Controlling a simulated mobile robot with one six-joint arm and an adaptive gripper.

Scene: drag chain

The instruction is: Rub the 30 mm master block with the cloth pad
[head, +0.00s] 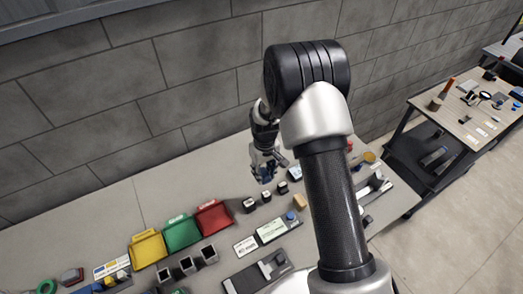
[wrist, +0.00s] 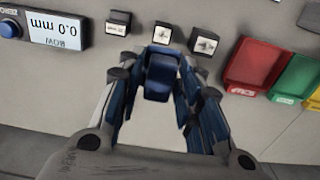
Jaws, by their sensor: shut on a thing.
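My gripper (head: 264,172) is above the bench near the wall, and in the wrist view (wrist: 162,90) its blue-lined fingers are shut on a blue block-like piece, apparently the cloth pad (wrist: 161,78). Three small dark blocks with pale tops stand in a row just beyond the fingertips: a left one (wrist: 118,22), a middle one (wrist: 162,31) and a right one (wrist: 205,43). In the head view they are right of the red bin (head: 249,205) (head: 266,196) (head: 282,187). Their markings are too small to read, so I cannot tell which is 30 mm. The pad appears apart from the blocks.
A readout showing 0.0 mm (wrist: 57,28) stands left of the blocks in the wrist view. Red (head: 213,217), green (head: 181,232) and yellow (head: 148,248) bins stand on the bench. Cards and a dark fixture (head: 257,277) lie in front. The grey wall is close behind.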

